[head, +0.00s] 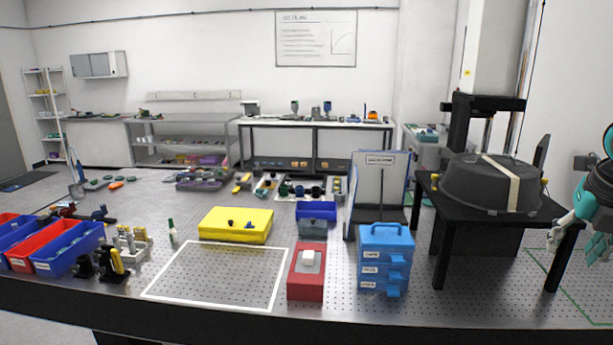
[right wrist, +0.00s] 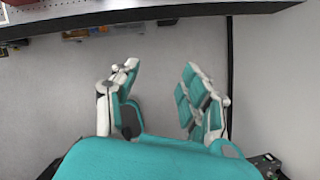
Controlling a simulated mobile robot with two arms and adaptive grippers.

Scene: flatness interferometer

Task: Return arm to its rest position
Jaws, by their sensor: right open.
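My right gripper (head: 578,228) shows at the right edge of the head view, beside the black stand and its dark round covered unit. In the right wrist view the same gripper (right wrist: 160,105) has its two teal and white fingers spread apart with nothing between them. Plain grey floor lies beyond the fingers. Most of my right arm is cut off by the head view's right edge. My left gripper does not show.
The black stand (head: 450,215) carries the dark round unit (head: 470,184) close to the right gripper. A blue drawer box (head: 385,258), a red block (head: 306,272) and a yellow case (head: 236,224) sit on the perforated table. A white-outlined area (head: 215,275) is bare.

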